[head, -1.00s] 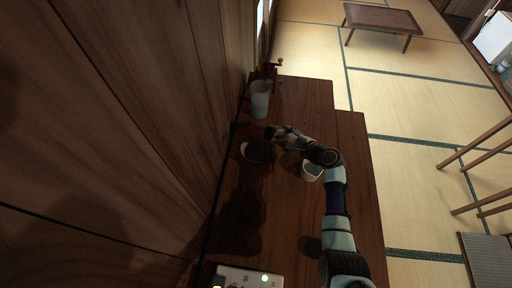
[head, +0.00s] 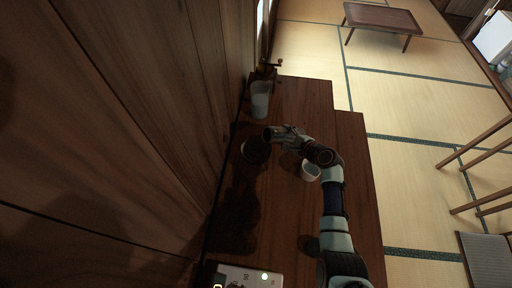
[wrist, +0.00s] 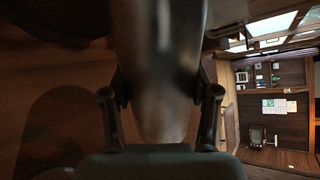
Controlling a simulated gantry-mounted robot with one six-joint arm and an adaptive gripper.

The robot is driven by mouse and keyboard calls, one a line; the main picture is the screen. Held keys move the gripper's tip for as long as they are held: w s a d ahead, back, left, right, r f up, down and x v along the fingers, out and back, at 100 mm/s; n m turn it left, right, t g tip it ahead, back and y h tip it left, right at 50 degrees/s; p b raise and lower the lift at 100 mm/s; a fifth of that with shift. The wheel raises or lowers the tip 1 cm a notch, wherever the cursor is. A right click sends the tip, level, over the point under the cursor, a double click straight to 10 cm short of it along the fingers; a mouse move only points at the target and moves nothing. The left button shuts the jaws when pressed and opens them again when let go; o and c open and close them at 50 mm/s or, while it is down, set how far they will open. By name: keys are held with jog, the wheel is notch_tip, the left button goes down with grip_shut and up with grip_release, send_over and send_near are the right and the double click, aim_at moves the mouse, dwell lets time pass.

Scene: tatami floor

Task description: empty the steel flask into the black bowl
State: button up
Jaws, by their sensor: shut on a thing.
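The steel flask (wrist: 160,75) is a shiny grey metal body between the two fingers of my gripper (wrist: 160,112) in the wrist view. The fingers are shut on it from both sides. In the head view my gripper (head: 282,134) is above the counter, just beyond and right of the black bowl (head: 255,152). The flask is too small and dark there to tell its tilt or whether anything runs out. The bowl is a dark round shape near the wall, and its inside is too dark to read. A dark curved shape at the wrist view's top left may be its rim.
A pale translucent cup (head: 260,100) stands behind the bowl near the wall. A white cup (head: 310,171) stands close beside my arm. A white device (head: 247,277) lies at the near end. The dark wooden counter (head: 280,215) is bare in its near middle.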

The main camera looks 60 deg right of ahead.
aim_at(280, 132)
jog(key=shift+r+n+g+h+p, duration=0.4)
jog(key=shift+r+n+p, duration=0.15)
jog(key=shift+p, duration=0.2)
dwell(0.4)
jog(key=shift+w+a+r+n+g+h+p, duration=0.3)
jog(key=shift+w+a+r+n+p, duration=0.3)
jog(key=shift+p, duration=1.1)
jog(key=shift+a+n+g+h+p, duration=0.15)
jog(key=shift+n+g+h+p, duration=0.25)
jog(key=shift+p, duration=0.15)
jog(key=shift+w+a+r+n+g+h+p, duration=0.25)
jog(key=shift+r+n+g+h+p, duration=0.25)
jog(key=shift+p, duration=0.95)
jog(key=shift+w+a+r+n+g+h+p, duration=0.25)
jog(key=shift+r+n+p, duration=0.35)
jog(key=shift+p, duration=0.8)
